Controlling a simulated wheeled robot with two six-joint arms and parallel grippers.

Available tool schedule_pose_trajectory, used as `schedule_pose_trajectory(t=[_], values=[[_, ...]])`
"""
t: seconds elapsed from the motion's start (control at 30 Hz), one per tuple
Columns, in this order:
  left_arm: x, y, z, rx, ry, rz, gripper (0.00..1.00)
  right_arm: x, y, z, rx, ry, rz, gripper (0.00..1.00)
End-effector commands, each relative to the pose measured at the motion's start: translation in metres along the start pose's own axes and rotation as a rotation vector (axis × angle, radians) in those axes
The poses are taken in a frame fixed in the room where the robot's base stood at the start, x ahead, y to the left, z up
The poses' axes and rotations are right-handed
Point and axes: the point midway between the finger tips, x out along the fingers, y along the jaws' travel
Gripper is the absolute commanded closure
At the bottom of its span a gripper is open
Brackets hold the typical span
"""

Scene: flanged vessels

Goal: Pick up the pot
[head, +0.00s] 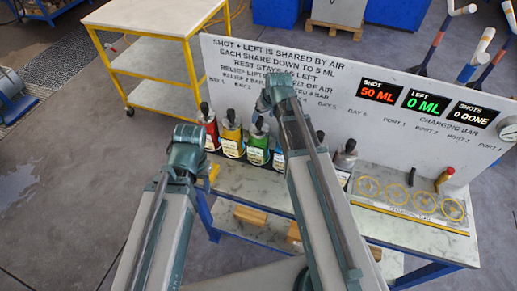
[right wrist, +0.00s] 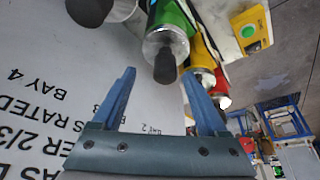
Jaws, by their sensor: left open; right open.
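Several flanged vessels with black knobs stand in a row along the board's foot. In the head view they are red (head: 209,136), yellow (head: 232,141), green (head: 257,147), blue (head: 279,160), mostly hidden behind my right arm, and a grey-topped one (head: 345,157). I cannot tell which is the pot. My left gripper (head: 187,140) is left of the red vessel, its fingers hardly visible. My right gripper (head: 275,92) is raised before the board. In the right wrist view (right wrist: 158,72) its fingers are apart and empty, with the green vessel (right wrist: 172,20) beyond them.
A white lettered board (head: 300,75) stands behind the vessels, with displays reading 50 ML, 0 ML and 0 DONE. Yellow rings (head: 410,195) and a red-and-brass fitting (head: 444,178) are on the bench (head: 430,236) at right. A yellow-framed cart (head: 150,55) stands back left.

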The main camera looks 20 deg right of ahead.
Motion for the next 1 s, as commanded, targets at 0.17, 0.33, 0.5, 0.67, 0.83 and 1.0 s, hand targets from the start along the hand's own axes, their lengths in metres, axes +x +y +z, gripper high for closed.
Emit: schedule_pose_trajectory(t=[0.17,0.33,0.5,0.67,0.83,1.0], values=[[0.001,0.0,0.0,0.0,0.0,0.0,0.5,0.001,0.0,0.0,0.0,0.0,0.0,0.24],[0.012,0.001,-0.001,0.0,0.0,0.0,0.5,0.012,-0.003,0.001,-0.001,0.0,0.0,0.24],[0.032,0.003,-0.002,-0.002,0.001,0.0,0.5,0.034,-0.007,0.003,-0.003,0.0,-0.001,0.24],[0.048,0.004,-0.003,-0.004,0.002,0.0,0.5,0.052,-0.008,0.002,-0.001,0.0,0.0,0.24],[0.049,0.005,-0.004,-0.005,0.002,0.0,0.5,0.053,-0.008,0.001,-0.001,0.0,0.0,0.24],[0.048,0.004,-0.003,-0.005,0.002,0.0,0.5,0.052,-0.008,0.001,-0.001,0.0,0.0,0.29]])
